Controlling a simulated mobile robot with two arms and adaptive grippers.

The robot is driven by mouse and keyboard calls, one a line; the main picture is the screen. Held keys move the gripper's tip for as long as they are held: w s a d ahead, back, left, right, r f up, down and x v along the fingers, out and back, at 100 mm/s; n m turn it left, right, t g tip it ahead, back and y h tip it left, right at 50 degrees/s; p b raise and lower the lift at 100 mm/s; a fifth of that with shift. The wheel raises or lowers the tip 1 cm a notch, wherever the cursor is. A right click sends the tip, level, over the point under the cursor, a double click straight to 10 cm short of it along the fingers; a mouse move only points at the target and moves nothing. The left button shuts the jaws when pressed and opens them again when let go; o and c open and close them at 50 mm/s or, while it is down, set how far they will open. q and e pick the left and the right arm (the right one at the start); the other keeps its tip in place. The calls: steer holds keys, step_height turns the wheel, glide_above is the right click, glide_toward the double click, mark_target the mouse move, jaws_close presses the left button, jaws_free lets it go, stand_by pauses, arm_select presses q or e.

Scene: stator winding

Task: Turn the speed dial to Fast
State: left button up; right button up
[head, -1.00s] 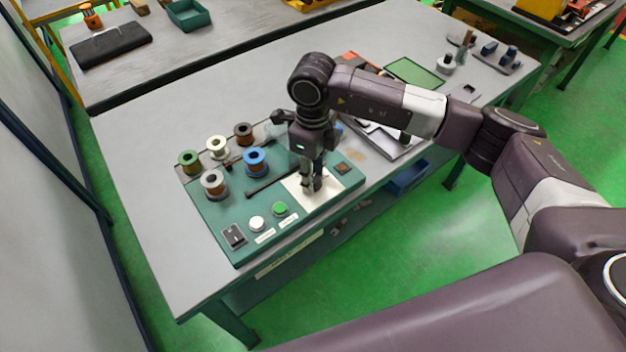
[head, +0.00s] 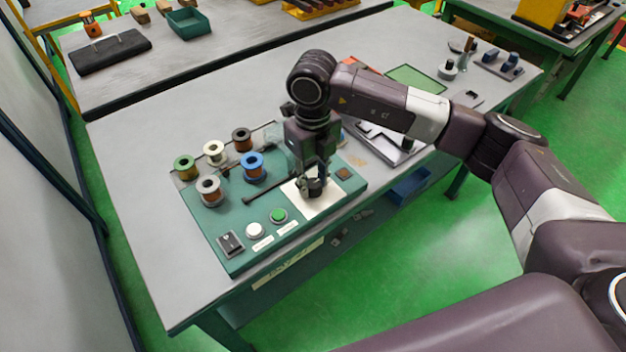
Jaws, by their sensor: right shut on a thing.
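My right gripper (head: 314,188) points down over the white plate (head: 322,205) on the green winding panel (head: 225,255). It is shut on the speed dial, which its fingers mostly hide. I cannot read the dial's marks or where it points. On the same panel a green button (head: 278,215) and a white button (head: 255,230) stand to the left of the gripper, with a dark switch (head: 230,243) at the near left corner. My left gripper is not in view.
Several wire spools, among them a blue one (head: 252,166) and a green one (head: 185,167), stand on the panel's back left part. A grey tray (head: 405,152) lies to the right beyond my arm. The table's left side is bare.

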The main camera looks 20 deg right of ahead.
mark_target(313, 183)
steer(key=shift+r, duration=0.1)
steer(key=o, duration=1.1)
steer(key=shift+o, duration=0.2)
step_height(313, 183, up, 12)
